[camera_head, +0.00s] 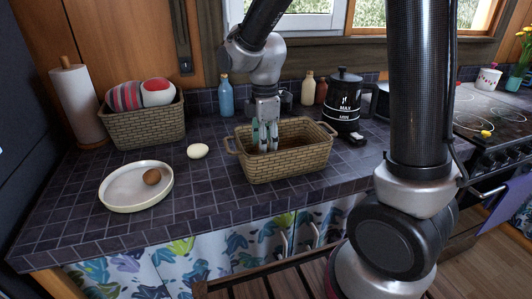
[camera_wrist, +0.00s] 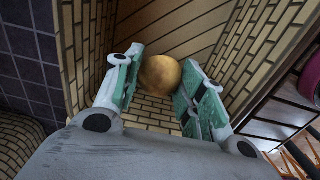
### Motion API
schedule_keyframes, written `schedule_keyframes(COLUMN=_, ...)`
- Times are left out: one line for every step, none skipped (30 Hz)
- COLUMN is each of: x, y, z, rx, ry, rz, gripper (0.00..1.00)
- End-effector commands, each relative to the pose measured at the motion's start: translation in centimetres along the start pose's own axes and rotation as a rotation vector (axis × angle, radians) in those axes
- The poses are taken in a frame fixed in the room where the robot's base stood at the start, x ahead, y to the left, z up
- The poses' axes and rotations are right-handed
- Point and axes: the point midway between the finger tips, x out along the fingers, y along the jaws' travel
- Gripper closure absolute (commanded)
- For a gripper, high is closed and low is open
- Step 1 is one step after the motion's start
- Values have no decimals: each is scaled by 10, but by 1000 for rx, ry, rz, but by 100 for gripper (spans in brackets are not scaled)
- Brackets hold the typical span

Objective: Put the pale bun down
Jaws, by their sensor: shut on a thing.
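My gripper (camera_head: 265,146) points down into the wicker basket (camera_head: 288,172) on the counter, its fingertips below the rim. In the wrist view, its green and grey fingers are shut on a round, golden-tan bun (camera_wrist: 160,75), which I take as the pale bun. The basket's woven wall (camera_wrist: 85,40) and floor show around the bun. I cannot tell whether the bun touches the basket floor. In the head view the bun is hidden by the basket's front wall and the fingers.
A white egg-shaped thing (camera_head: 197,151) lies on the tiles left of the basket. A brown round thing (camera_head: 152,177) sits on a white plate (camera_head: 120,192). A blue bottle (camera_head: 226,96), a black kettle (camera_head: 344,98) and another basket (camera_head: 145,124) stand behind. Tiles left of the basket are partly clear.

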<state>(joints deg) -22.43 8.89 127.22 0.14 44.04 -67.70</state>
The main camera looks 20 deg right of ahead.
Motion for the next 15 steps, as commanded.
schedule_keyframes(x=7, y=-1, z=0, rx=0, ry=-2, rz=-4, gripper=82)
schedule_keyframes(x=11, y=-1, z=0, rx=0, ry=-1, rz=-3, gripper=82)
schedule_keyframes(x=18, y=-1, z=0, rx=0, ry=-2, rz=-4, gripper=82)
schedule_keyframes(x=23, y=-1, z=0, rx=0, ry=-2, rz=-4, gripper=82)
schedule_keyframes(x=27, y=-1, z=0, rx=0, ry=-2, rz=-4, gripper=82)
schedule_keyframes(x=31, y=-1, z=0, rx=0, ry=-1, rz=-3, gripper=82)
schedule_keyframes(x=34, y=-1, z=0, rx=0, ry=-1, rz=-3, gripper=82)
schedule_keyframes(x=36, y=0, z=0, rx=0, ry=-1, rz=-2, gripper=82)
schedule_keyframes(x=37, y=0, z=0, rx=0, ry=-1, rz=-1, gripper=82)
schedule_keyframes(x=37, y=0, z=0, rx=0, ry=0, rz=-1, gripper=82)
schedule_keyframes(x=37, y=0, z=0, rx=0, ry=0, rz=0, gripper=82)
schedule_keyframes(x=37, y=0, z=0, rx=0, ry=0, rz=0, gripper=82)
schedule_keyframes(x=37, y=0, z=0, rx=0, ry=0, rz=0, gripper=82)
schedule_keyframes(x=36, y=0, z=0, rx=0, ry=0, rz=0, gripper=82)
schedule_keyframes(x=36, y=0, z=0, rx=0, ry=0, rz=0, gripper=82)
